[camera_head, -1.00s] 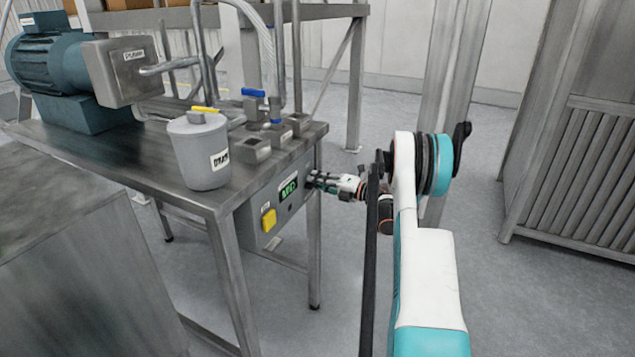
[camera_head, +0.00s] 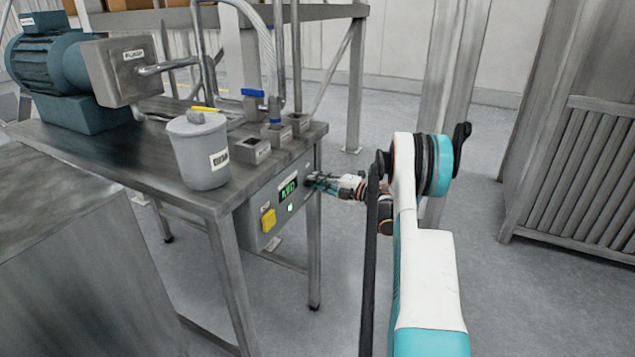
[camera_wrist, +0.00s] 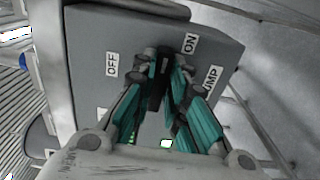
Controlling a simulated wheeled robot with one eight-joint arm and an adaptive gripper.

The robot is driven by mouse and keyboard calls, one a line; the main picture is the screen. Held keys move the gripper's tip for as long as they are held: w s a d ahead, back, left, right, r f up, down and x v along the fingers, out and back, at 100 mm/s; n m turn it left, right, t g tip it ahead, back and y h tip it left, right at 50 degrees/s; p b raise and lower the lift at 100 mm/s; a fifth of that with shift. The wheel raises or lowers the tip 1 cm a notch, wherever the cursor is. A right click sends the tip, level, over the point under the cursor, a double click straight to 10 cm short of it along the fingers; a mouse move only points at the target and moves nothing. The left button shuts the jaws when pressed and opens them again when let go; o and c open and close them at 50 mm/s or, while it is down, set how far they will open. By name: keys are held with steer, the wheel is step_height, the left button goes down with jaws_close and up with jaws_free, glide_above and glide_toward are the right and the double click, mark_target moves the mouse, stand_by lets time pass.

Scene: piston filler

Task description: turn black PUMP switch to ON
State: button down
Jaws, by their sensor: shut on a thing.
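The black PUMP switch (camera_wrist: 157,88) is on the grey control box (camera_head: 246,217) under the table's front edge. The wrist view shows an OFF label (camera_wrist: 112,64), an ON label (camera_wrist: 190,43) and a PUMP label (camera_wrist: 212,80) around it. My gripper (camera_head: 314,181) is at the right end of the box face. In the wrist view my gripper (camera_wrist: 163,82) is shut on the switch, its teal fingers on both sides. The fingers hide much of the knob, so I cannot tell exactly which way it points.
The box also bears a yellow button (camera_head: 268,220), a green display (camera_head: 288,189) and a small lit light (camera_head: 290,207). Above, on the steel table (camera_head: 110,165), stand a grey canister (camera_head: 200,155) and a blue-handled valve (camera_head: 253,93). Open floor lies right of the table.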

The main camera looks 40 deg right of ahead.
steer(key=c, duration=1.6)
jaws_free()
steer(key=v, duration=1.2)
